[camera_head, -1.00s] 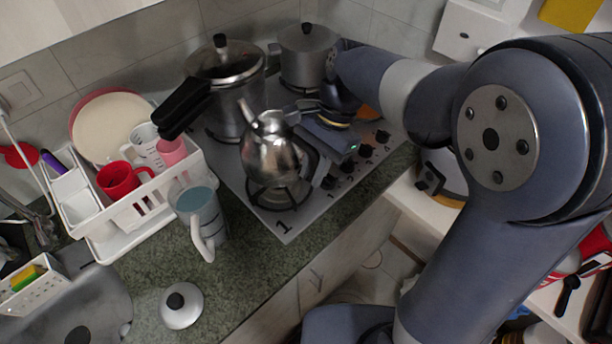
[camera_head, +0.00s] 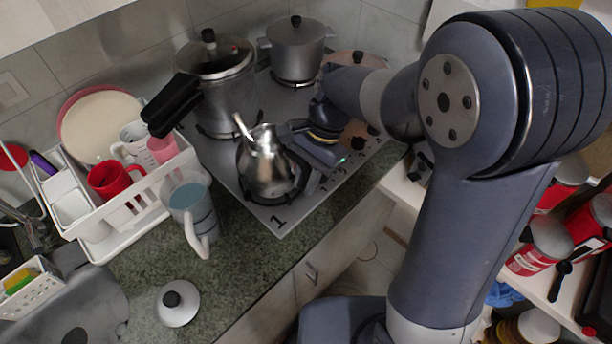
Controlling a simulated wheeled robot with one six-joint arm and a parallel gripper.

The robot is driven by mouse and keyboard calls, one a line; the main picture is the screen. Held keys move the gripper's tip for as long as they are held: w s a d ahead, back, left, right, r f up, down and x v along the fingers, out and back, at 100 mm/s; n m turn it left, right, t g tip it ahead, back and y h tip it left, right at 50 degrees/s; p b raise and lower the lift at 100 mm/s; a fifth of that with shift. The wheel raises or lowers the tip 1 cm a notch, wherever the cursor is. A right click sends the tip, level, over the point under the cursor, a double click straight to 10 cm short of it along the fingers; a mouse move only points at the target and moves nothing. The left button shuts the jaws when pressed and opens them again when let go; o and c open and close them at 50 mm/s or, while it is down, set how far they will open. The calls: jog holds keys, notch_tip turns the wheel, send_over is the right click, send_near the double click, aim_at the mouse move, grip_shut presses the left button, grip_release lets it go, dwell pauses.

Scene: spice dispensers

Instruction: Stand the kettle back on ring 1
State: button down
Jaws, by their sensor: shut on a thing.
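The shiny metal kettle (camera_head: 265,172) is over ring 1 of the hob (camera_head: 225,167), just behind the printed "1". Its spout points up and to the left, and its body looks tilted. I cannot tell whether the kettle's base touches the ring. My gripper (camera_head: 301,146) is at the right of the kettle, shut on its handle, which is mostly hidden.
A pressure cooker (camera_head: 222,95) with a long black handle stands close behind the kettle. A lidded pot (camera_head: 297,55) is at the back. A grey-blue jug (camera_head: 192,212) and dish rack (camera_head: 105,215) stand left; a white lid (camera_head: 177,303) lies on the counter.

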jog(key=shift+f, duration=0.15)
jog(key=c, duration=1.3)
grip_release()
jog(key=shift+r, duration=0.3)
jog(key=v, duration=1.2)
jog(key=shift+r, duration=0.35)
